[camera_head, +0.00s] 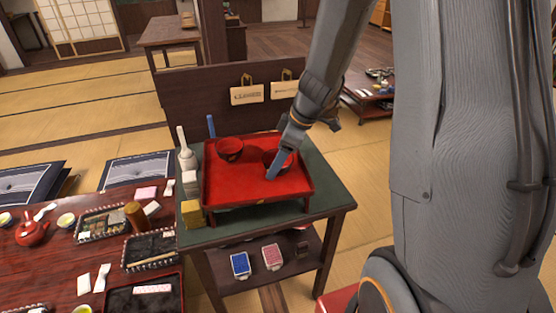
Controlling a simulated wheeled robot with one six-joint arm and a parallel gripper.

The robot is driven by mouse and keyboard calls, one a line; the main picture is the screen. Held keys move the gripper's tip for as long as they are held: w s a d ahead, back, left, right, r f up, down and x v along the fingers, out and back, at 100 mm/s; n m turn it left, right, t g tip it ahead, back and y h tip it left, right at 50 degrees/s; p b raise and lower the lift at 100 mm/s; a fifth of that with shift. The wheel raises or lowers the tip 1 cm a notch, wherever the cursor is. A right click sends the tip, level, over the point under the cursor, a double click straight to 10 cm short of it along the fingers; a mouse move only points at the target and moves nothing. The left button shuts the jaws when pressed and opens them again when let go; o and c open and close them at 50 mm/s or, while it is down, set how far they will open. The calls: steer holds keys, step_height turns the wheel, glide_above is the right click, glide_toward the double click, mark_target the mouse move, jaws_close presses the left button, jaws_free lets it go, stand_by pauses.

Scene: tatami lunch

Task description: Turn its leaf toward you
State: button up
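A red tray (233,184) with short legs stands on the green-topped stand. Two dark bowls with red insides are on it: a left bowl (229,150) in plain view and a right bowl (268,157) partly covered by my gripper. My gripper (272,174) points down at the right bowl, its blue finger in front of or against the bowl's near side. Whether it touches or grips the bowl cannot be told. Only one finger shows clearly. A small light mark shows on the left bowl, too small to read; any leaf on the right bowl is not visible.
White bottle-like items (187,158) and a yellow block (192,214) line the stand's left edge. A dark panel (188,97) with two hanging paper bags rises behind. A lacquered low table (62,262) with dishes and a red teapot is at left. The tray's front is bare.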

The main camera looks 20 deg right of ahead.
steer(key=shift+f, duration=0.1)
steer(key=o, duration=1.2)
steer(key=shift+o, duration=0.2)
steer(key=shift+r+p, duration=1.3)
steer(key=shift+r, duration=1.25)
